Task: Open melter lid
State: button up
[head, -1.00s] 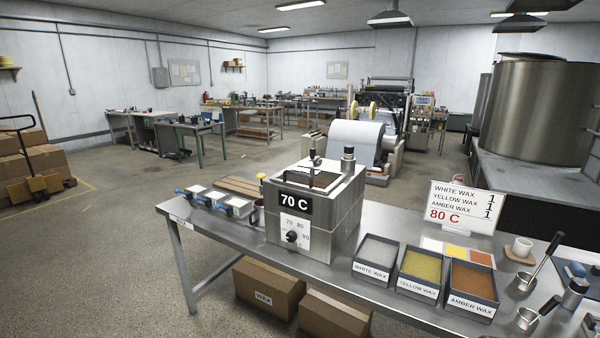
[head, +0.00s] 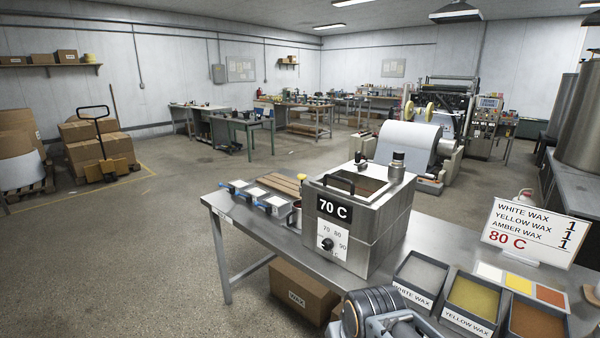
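The melter (head: 367,222) is a square steel box on the metal table, with a black "70 C" display and a dial with temperature marks on its front. Its lid (head: 366,187) lies flat on top and looks shut, with a brownish sheen. A black bar handle (head: 339,183) stands at the lid's front left. A part of my arm shows at the bottom edge, below and in front of the melter and well apart from the lid. My fingertips do not show, so whether my gripper is open or shut is hidden.
Bins of white wax (head: 420,274), yellow wax (head: 472,302) and amber wax (head: 537,322) stand right of the melter. A sign (head: 530,230) reads 80 C. Small trays (head: 254,198) lie to the left.

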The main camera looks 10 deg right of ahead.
aim_at(389, 184)
jog(key=u, duration=0.15)
jog(key=i, duration=0.95)
jog(key=z, duration=0.35)
